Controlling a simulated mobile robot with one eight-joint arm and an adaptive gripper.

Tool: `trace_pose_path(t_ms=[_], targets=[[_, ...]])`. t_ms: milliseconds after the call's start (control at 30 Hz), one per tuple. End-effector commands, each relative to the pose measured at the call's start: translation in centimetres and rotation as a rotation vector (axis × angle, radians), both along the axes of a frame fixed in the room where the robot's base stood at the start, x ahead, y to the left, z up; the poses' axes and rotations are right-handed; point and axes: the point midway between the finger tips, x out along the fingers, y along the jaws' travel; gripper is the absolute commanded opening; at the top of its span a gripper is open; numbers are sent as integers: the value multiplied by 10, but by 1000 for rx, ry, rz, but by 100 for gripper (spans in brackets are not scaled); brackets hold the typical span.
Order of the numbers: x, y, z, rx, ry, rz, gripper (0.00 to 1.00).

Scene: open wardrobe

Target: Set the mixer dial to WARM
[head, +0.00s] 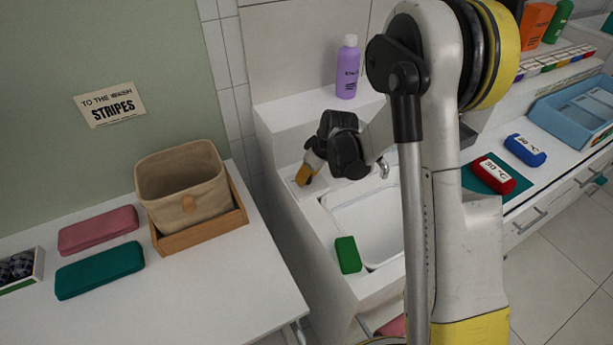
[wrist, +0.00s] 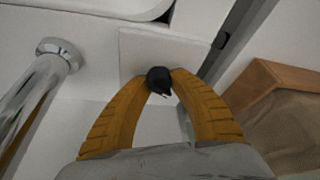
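The mixer dial (wrist: 159,80) is a small black knob with a pointed tip, seen in the wrist view against a pale plate (wrist: 190,52). My gripper (wrist: 160,75) has its two orange fingertips on either side of the knob, and both seem to touch it. In the head view my gripper (head: 304,176) points down at the ledge at the back left of the sink (head: 350,213). The dial is hidden there. No WARM mark can be read in either view, so I cannot tell the setting.
The chrome tap (wrist: 45,80) stands close beside my gripper. A purple bottle (head: 347,68) stands on the ledge behind. A green block (head: 348,254) lies on the sink's front left rim. A beige basket (head: 182,185) in a wooden tray is on the left table.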

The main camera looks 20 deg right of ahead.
Motion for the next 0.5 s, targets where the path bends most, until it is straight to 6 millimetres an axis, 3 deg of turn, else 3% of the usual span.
trace_pose_path(t_ms=[500], targets=[[0,1,-1,0,-1,-61,0]])
